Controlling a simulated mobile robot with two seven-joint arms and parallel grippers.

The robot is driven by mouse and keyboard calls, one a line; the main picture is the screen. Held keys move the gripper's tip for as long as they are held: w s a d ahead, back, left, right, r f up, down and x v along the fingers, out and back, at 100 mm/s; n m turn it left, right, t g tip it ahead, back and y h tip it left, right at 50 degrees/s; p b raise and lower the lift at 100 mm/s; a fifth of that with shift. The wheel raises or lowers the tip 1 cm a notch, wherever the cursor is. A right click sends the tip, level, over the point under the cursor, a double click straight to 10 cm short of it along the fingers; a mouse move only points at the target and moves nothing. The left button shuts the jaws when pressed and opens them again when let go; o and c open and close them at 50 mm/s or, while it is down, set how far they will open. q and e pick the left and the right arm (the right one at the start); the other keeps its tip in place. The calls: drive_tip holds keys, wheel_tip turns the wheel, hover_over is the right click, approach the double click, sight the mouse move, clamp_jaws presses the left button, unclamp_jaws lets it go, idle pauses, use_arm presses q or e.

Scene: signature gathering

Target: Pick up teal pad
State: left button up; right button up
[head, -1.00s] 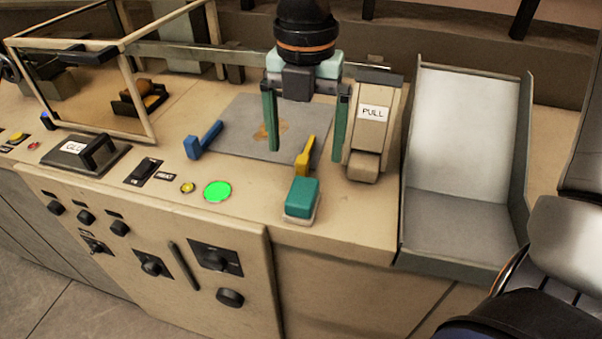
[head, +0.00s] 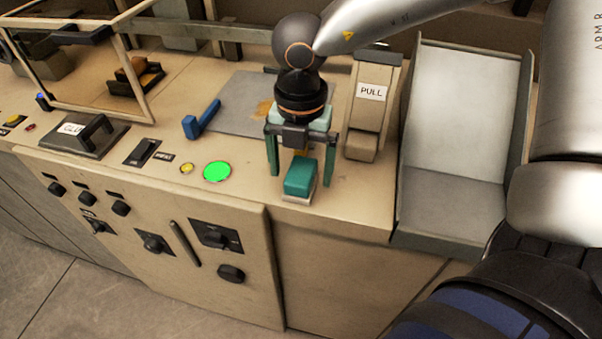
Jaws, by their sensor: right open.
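The teal pad (head: 300,177) is a small teal block on a pale base. It sits near the front edge of the console top, right of the lit green button. My right gripper (head: 302,172) is open, with its green fingers pointing down. In the picture one finger is left of the pad and the other is right of it, with the palm just behind the pad. I cannot tell how far the fingertips are above the surface. My left gripper is not in view.
A blue-handled tool (head: 202,120) lies on the left of the grey mat (head: 236,103). A yellow tool behind the gripper is mostly hidden. The PULL lever (head: 366,110) and a grey metal chute (head: 455,200) stand to the right. The green button (head: 217,171) is to the left.

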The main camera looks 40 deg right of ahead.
drive_tip(key=shift+f, duration=0.9)
drive_tip(key=c, duration=1.5)
drive_tip(key=shift+r, duration=0.1)
wheel_tip(320, 180, up, 28)
drive_tip(key=shift+f+p, duration=0.1)
drive_tip(key=shift+p, duration=0.3)
drive_tip(key=o, duration=0.9)
drive_tip(key=shift+c, duration=0.2)
drive_tip(key=c, duration=0.6)
